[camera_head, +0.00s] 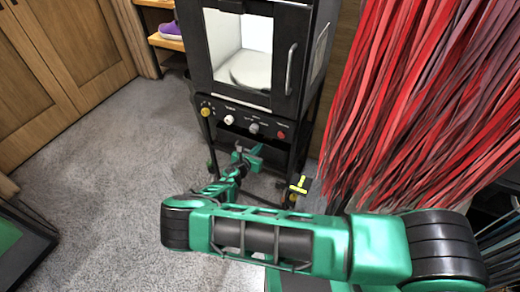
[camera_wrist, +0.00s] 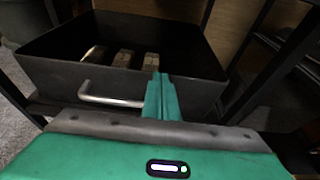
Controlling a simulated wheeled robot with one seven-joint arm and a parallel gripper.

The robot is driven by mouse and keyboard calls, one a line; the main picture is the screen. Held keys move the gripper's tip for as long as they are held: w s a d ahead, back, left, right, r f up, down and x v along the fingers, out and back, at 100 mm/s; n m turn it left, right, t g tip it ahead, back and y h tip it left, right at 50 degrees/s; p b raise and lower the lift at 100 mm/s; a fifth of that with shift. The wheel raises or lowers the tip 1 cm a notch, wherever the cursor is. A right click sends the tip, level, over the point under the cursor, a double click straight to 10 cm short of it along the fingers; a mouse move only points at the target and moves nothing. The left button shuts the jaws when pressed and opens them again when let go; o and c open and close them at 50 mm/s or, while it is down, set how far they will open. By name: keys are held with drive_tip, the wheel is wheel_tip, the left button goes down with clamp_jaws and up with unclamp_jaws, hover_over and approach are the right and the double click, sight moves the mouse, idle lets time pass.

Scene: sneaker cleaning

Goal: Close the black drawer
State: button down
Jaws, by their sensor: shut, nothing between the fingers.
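The black drawer (camera_wrist: 60,82) stands open in the wrist view, with its hollow inside showing. A silver bar handle (camera_wrist: 108,100) is on its front face. My gripper (camera_wrist: 160,82) is shut and empty, with its green fingers together just right of the handle at the drawer's front. The fingertips overlap the front's top edge in the picture; I cannot tell whether they touch it. In the head view my gripper (camera_head: 246,156) is low in front of the black cabinet, below its knob panel, and my arm hides part of that area.
Several brownish blocks (camera_wrist: 123,58) lie inside the drawer. The black cabinet (camera_head: 242,105) has a glazed door and a row of knobs. Red hanging strips (camera_head: 410,90) fill the right side. Grey carpet (camera_head: 120,150) is clear on the left.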

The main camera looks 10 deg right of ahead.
drive_tip(key=shift+w+d+r, duration=0.2)
drive_tip(key=shift+w+d, duration=0.15)
drive_tip(key=f+v, duration=0.2)
drive_tip(key=v, duration=1.2)
drive_tip(key=shift+s+a, duration=0.45)
